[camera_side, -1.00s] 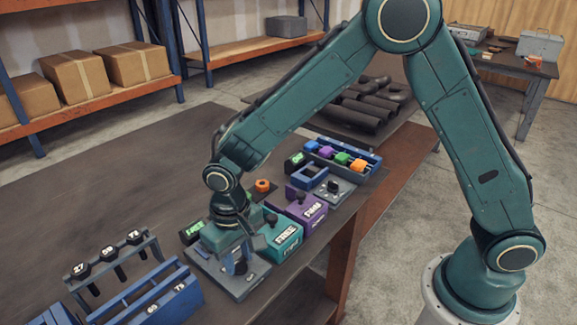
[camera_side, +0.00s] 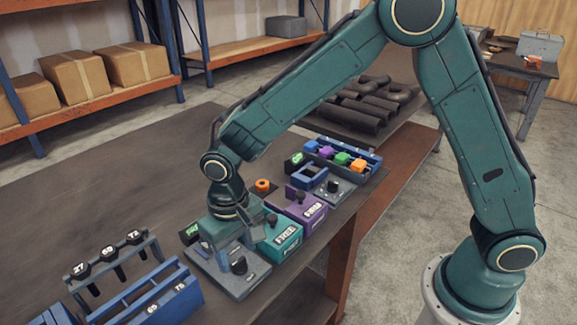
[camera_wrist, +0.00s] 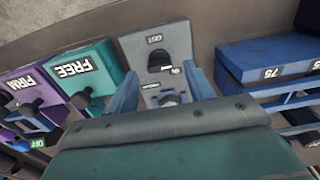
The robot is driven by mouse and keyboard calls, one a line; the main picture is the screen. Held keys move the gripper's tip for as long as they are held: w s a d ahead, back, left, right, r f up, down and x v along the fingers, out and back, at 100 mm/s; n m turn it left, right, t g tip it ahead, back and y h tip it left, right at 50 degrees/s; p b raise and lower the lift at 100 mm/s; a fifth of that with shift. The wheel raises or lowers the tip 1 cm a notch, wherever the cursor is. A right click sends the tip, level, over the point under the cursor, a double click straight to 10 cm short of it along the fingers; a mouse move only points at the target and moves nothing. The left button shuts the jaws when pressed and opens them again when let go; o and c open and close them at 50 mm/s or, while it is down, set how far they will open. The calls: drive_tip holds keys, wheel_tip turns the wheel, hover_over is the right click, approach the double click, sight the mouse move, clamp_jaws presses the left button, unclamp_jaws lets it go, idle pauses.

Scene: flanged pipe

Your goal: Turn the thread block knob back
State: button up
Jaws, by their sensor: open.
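I take the grey block (camera_side: 228,272) near the table's front edge for the thread block. A black knob (camera_side: 239,266) stands on it and shows clear of the fingers. In the wrist view, the grey block (camera_wrist: 183,40) lies ahead with a small label, and the dark knob (camera_wrist: 160,62) shows between and beyond the fingertips. My gripper (camera_side: 238,242) is just above the block, behind the knob in the side view. In the wrist view, my gripper (camera_wrist: 163,80) has its two blue fingers apart with nothing between them. The block's back part is hidden by the gripper.
A teal FREE block (camera_side: 279,240) and a purple FIRM block (camera_side: 306,211), each with a black knob, stand to the right. A blue rack (camera_side: 150,295) and a numbered holder (camera_side: 108,262) stand to the left.

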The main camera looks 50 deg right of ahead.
sight(241, 259)
wheel_tip(241, 259, up, 12)
idle(0.5)
drive_tip(key=shift+d, duration=0.1)
drive_tip(key=s+d+r+t, duration=0.3)
drive_tip(key=s+d+r, duration=0.5)
drive_tip(key=d, duration=0.4)
drive_tip(key=s+d+t, duration=0.2)
drive_tip(key=s+d, duration=0.6)
drive_tip(key=s, duration=0.4)
drive_tip(key=shift+s+d+t, duration=0.3)
drive_tip(key=shift+s+d, duration=0.05)
drive_tip(key=shift+d, duration=0.05)
drive_tip(key=shift+w+r, duration=0.1)
drive_tip(key=shift+w, duration=0.05)
